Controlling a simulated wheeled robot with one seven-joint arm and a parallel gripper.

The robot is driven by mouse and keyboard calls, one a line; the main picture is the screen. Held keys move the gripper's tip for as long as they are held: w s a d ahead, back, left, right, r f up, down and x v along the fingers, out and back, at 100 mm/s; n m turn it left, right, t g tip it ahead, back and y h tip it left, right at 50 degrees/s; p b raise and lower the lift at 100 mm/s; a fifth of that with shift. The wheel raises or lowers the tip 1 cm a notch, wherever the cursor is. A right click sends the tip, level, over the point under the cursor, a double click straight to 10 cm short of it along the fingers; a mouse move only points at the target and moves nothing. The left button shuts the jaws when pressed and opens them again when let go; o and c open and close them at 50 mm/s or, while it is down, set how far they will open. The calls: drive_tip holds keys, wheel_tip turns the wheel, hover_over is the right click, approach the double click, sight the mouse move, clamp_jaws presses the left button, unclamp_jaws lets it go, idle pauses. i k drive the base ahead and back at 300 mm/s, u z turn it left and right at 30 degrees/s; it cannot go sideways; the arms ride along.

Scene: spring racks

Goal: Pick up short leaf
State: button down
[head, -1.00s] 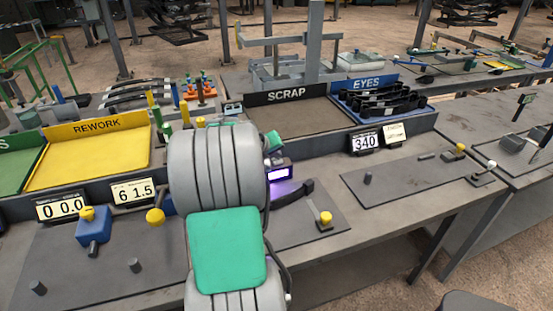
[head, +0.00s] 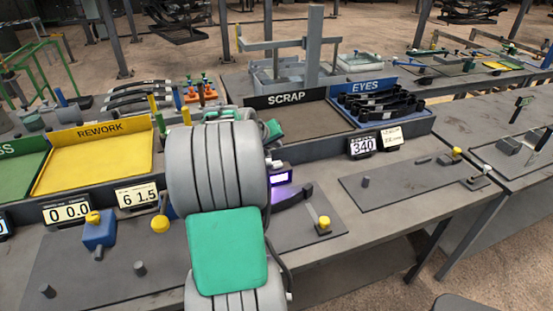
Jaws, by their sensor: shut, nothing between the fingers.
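A dark, slightly curved strip (head: 294,197) lies on or just above the bench plate to the right of my arm, under purple light. It looks like a leaf, but its left end is hidden and I cannot tell if it is the short leaf. My arm's thick grey and green links fill the middle of the view and hide my gripper's fingers. A small dark unit with a purple-lit face shows at the arm's right side, close above the strip.
A yellow REWORK tray (head: 45,185) stands left, the SCRAP tray (head: 290,122) behind my arm. The blue EYES tray (head: 421,124) holds several black leaves. A yellow-topped stop (head: 323,226) stands right of the strip. The right-hand plate (head: 405,185) is mostly clear.

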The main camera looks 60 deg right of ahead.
sight(306, 191)
drive_tip(key=z, duration=2)
